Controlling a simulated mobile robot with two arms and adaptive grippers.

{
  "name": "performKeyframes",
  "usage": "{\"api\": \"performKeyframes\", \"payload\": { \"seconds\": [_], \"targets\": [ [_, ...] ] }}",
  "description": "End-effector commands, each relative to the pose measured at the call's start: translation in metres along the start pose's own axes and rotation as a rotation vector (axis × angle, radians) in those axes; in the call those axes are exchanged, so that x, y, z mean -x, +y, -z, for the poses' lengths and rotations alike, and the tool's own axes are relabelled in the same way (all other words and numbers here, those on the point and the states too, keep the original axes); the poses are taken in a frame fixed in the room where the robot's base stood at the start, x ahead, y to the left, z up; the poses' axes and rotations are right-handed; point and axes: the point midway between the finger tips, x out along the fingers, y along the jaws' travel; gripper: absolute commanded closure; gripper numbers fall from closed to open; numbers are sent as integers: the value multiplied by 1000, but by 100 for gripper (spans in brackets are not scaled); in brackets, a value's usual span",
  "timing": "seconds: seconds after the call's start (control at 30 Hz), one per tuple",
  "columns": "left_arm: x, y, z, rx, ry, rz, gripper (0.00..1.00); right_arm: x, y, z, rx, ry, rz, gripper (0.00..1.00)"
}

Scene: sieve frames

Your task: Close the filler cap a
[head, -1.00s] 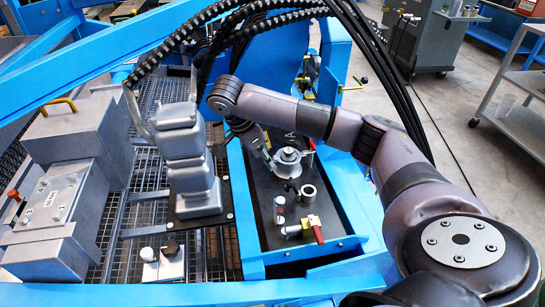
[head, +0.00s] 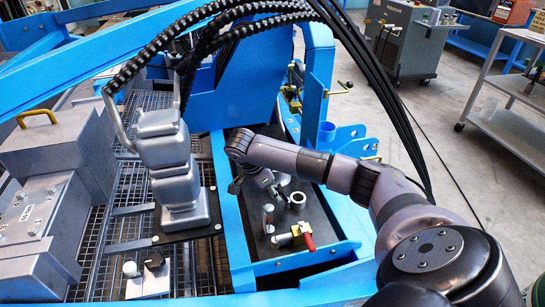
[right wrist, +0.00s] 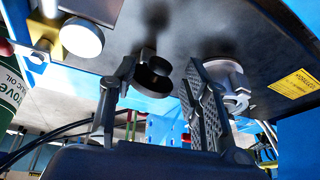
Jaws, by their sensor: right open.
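My right gripper (head: 266,188) is low over the dark panel (head: 328,222), among its round fittings. In the right wrist view its two fingers (right wrist: 152,108) are apart with nothing held. A short open ring-shaped fitting (head: 298,200) stands beside the gripper. A dark round fitting (right wrist: 153,76) shows between the fingers in the wrist view. A grey round fitting (right wrist: 232,82) with a flange is partly hidden behind the ridged finger pad. I cannot tell which fitting is filler cap a, nor whether a finger touches one. My left gripper is out of view.
A red-handled valve (head: 307,237) and an upright metal cylinder (head: 268,217) stand near the panel's front. Blue frame beams (head: 232,225) border the panel. A grey stacked block (head: 175,180) stands at left. Black hoses (head: 375,95) hang behind my arm.

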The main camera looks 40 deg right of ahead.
Motion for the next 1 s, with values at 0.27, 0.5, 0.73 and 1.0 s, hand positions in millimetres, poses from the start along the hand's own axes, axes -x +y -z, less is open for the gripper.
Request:
{"api": "performKeyframes", "payload": {
  "seconds": [0.27,0.5,0.73,1.0],
  "targets": [
    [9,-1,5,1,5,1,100,-20,0,0,1,-1,0,57],
    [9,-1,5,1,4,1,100,-20,0,0,1,-1,1,57],
    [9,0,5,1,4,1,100,-19,0,0,1,-1,0,72],
    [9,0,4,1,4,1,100,-19,0,0,1,-1,1,90]
  ]
}}
